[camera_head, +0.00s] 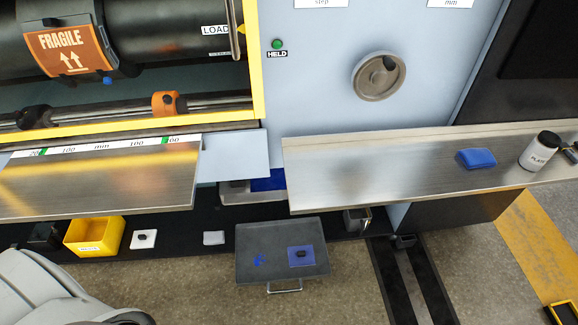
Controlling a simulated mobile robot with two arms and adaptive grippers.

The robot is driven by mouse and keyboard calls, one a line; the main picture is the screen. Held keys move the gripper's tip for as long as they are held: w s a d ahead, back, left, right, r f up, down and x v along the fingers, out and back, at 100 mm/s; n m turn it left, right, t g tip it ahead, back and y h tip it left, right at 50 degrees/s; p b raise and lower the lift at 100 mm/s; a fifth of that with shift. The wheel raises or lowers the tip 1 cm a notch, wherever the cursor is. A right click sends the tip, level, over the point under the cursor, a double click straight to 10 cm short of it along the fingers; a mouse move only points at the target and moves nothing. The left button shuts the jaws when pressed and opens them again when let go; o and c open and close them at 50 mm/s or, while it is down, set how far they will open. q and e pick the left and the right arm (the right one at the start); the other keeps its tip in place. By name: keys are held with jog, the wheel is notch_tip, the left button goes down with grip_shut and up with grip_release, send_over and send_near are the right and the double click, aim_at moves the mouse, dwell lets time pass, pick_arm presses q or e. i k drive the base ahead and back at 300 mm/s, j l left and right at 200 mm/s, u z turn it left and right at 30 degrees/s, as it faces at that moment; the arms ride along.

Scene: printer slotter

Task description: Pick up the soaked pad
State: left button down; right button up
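A flat blue square pad (296,263) with a small black knob on top lies on the right half of a dark grey tray (255,273), low in the middle of the head view. It looks like the soaked pad. Blue stains mark the tray to its left. A pale part of my own body fills the lower left corner. I make out no fingertips of either gripper, and neither is near the pad.
A white pad (143,245) with a black knob and a yellow bin (94,236) stand left of the tray. Above it, a metal shelf (360,165) juts out, bearing a blue block (476,158) and a white bottle (539,151). A dark floor rail (410,285) runs to the right.

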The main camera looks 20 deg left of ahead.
aim_at(302, 255)
jog(key=k+j+u, duration=0.25)
jog(key=k, duration=0.15)
jog(key=k+j+u, duration=0.2)
jog(key=k, duration=0.2)
jog(key=l, duration=0.05)
